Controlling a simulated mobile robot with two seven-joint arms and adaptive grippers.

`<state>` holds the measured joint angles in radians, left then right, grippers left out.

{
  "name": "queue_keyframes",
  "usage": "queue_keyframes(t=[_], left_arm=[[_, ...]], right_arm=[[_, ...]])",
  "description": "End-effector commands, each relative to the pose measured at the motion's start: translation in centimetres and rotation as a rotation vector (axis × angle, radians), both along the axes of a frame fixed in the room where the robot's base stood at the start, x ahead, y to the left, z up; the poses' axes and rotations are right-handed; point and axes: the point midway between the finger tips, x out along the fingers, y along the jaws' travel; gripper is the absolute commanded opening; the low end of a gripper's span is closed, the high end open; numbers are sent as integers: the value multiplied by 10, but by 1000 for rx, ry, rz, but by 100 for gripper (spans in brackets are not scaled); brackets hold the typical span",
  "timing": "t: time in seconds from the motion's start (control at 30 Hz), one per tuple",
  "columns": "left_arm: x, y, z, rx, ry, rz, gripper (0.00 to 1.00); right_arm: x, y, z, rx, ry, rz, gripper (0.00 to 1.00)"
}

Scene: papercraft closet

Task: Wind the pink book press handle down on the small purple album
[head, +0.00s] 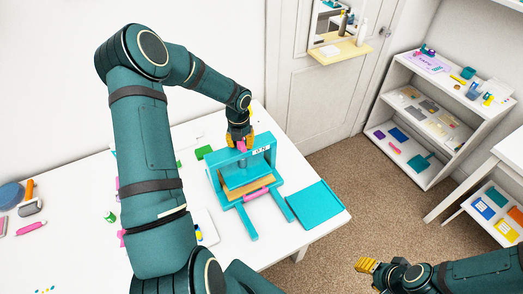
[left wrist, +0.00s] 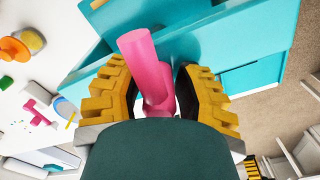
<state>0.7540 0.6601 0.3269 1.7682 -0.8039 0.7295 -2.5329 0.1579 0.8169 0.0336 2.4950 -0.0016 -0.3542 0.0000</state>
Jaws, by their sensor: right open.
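The turquoise book press (head: 242,170) stands near the table's right end, with a tan board (head: 262,183) low in its frame. A magenta-purple strip (head: 257,195), possibly the small album's edge, shows low at its front; most of it is hidden. The pink press handle (head: 241,146) is on top and shows large in the left wrist view (left wrist: 139,52). My left gripper (head: 239,138) is over the press top, its yellow fingers on either side of the handle; I cannot tell whether both touch it. My right gripper (head: 367,265) is open and empty, away from the table.
A flat turquoise panel (head: 315,203) lies right of the press near the table edge. A green block (head: 204,153) is left of the press. Craft items lie on the table's left side. A white shelf unit (head: 420,125) stands across the carpet.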

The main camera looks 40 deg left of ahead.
Motion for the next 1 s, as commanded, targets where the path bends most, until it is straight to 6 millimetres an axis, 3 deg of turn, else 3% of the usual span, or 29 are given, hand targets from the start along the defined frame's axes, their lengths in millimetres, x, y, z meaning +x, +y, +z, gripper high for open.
queue_keyframes(t=[0.27, 1.0], left_arm=[[0, 0, 3, 1, -2, 0, 31], [1, 1, 55, 2, -3, 0, 31]], right_arm=[[0, 0, 0, 0, 0, 0, 47], [0, 0, 0, 0, 0, 0, 47]])
